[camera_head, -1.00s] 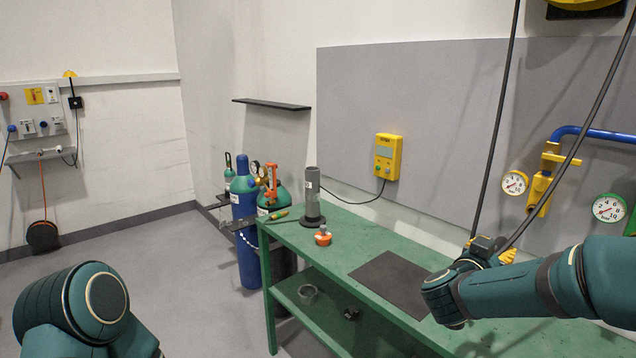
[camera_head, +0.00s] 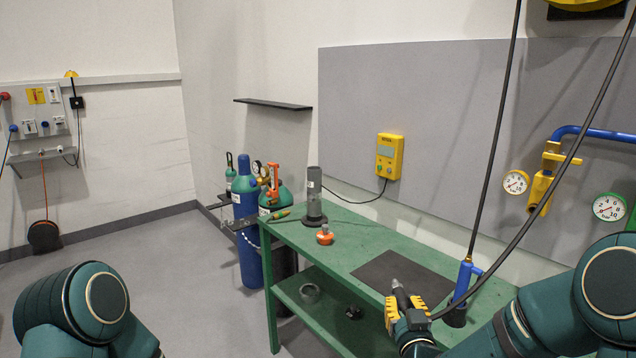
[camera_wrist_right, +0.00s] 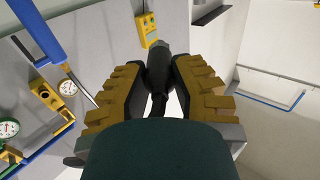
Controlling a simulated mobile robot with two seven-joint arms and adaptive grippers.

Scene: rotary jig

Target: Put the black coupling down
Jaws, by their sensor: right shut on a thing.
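The black coupling (camera_head: 397,288) is held in my right gripper (camera_head: 401,302), whose yellow-padded fingers are shut on it. Its narrow grey tip points up and away. A black hose (camera_head: 512,238) curves down from the upper right to the gripper. In the right wrist view the coupling (camera_wrist_right: 157,72) sits between the two yellow stepped fingers of the gripper (camera_wrist_right: 157,85). In the head view the gripper overlaps the front edge of the green bench (camera_head: 347,226); its height above it is hard to tell. My left gripper is out of view.
A dark mat (camera_head: 385,270) lies bare on the bench. A blue fitting (camera_head: 462,281) on a second hose stands in a dark holder (camera_head: 455,316) to the gripper's right. An orange-topped part (camera_head: 325,236) and a grey cylinder (camera_head: 314,190) stand at the bench's left end.

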